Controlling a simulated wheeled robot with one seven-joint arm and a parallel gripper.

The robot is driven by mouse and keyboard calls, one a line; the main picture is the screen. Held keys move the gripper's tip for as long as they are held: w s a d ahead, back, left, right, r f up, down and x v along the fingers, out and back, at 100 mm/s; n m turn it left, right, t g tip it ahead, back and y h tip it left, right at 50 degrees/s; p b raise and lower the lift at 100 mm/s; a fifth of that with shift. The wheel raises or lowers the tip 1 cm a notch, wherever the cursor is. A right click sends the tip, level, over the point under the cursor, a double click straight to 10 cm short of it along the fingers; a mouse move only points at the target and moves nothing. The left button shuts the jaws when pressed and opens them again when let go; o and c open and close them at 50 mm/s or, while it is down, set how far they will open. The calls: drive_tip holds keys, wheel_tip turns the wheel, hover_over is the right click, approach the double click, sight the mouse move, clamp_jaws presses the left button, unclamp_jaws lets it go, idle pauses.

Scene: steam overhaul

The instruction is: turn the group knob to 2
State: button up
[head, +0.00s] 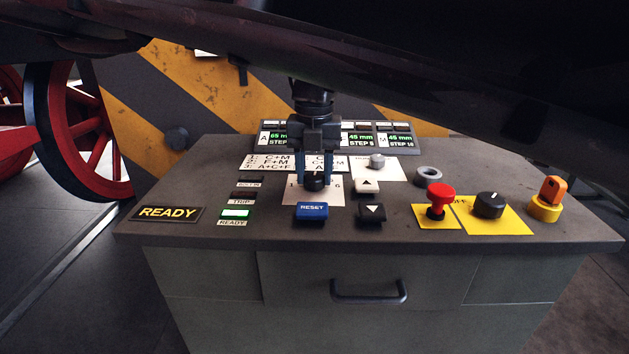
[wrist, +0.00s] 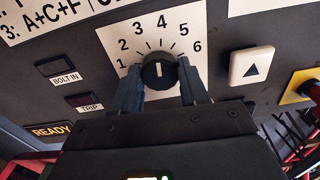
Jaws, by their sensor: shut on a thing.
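The group knob (wrist: 158,73) is a round black knob with a white pointer line, on a white plate (wrist: 108,40) numbered 1 to 6. In the wrist view the pointer line stands nearly upright, closest to the 4; the 2 is at the upper left. My gripper (wrist: 161,86) is shut on the knob, one finger on each side. In the head view my gripper (head: 315,181) comes down from above over the knob (head: 315,183) and hides part of the plate.
A blue RESET button (head: 311,211) is just in front. Up (head: 368,186) and down (head: 372,213) buttons stand close to the right. Step displays (head: 361,138) stand behind.

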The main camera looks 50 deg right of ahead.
sight(314, 176)
drive_tip(key=n+b, duration=0.4)
drive_tip(key=n, duration=0.1)
drive_tip(key=shift+w+f+n, duration=0.1)
drive_tip(key=shift+f+n, duration=0.05)
drive_tip(key=shift+n, duration=0.15)
drive_tip(key=shift+n+b, duration=1.45)
drive_tip(key=shift+n, duration=0.75)
drive_tip(key=shift+r, duration=0.2)
drive_tip(key=o, duration=1.1)
drive_tip(key=shift+c, duration=0.2)
drive_tip(key=shift+r+p, duration=0.4)
drive_tip(key=shift+r, duration=3.45)
